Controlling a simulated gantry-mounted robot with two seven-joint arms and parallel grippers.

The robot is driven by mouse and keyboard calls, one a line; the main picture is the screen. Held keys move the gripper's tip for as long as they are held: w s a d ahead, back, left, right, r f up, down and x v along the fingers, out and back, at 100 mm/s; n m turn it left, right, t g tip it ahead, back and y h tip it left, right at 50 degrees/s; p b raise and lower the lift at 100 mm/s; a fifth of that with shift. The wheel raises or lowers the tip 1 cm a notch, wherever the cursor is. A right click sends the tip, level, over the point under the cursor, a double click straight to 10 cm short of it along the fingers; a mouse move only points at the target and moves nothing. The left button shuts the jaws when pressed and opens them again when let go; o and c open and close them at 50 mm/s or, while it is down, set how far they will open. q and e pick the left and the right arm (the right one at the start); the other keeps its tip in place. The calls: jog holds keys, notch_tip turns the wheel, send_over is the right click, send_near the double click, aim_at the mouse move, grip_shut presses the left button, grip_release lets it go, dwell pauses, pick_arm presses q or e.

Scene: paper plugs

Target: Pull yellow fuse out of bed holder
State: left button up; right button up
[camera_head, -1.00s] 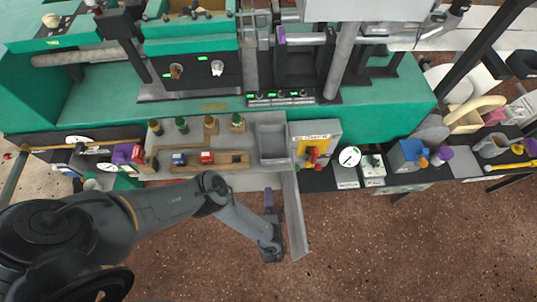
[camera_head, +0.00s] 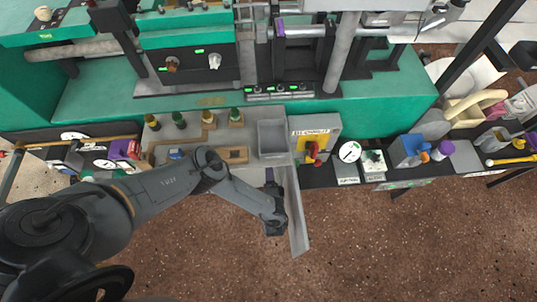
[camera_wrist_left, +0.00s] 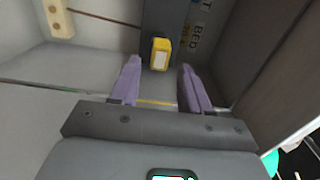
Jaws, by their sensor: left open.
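The yellow fuse (camera_wrist_left: 160,54), a small block with a pale front face, sits against a dark grey holder strip (camera_wrist_left: 165,15) in the left wrist view. Lettering reading "BED" is printed to its right. My left gripper (camera_wrist_left: 158,66) is open, with its two purple fingers on either side of the fuse in the picture and their tips close to it. I cannot tell whether they touch it. In the head view my left gripper (camera_head: 270,176) reaches under the front of the bench, where the fuse is hidden. My right gripper is not in view.
A grey open door panel (camera_head: 293,210) stands just right of my left wrist. Above are a grey bin (camera_head: 272,138) and a red and yellow switch (camera_head: 311,150). A pale wooden block (camera_wrist_left: 59,18) is at the wrist view's upper left. The brown floor in front is clear.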

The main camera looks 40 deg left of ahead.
pick_arm(q)
jog(key=shift+w+a, duration=0.1)
dwell(0.4)
jog(key=shift+b+x, duration=0.4)
jog(key=shift+x, duration=1.5)
grip_shut()
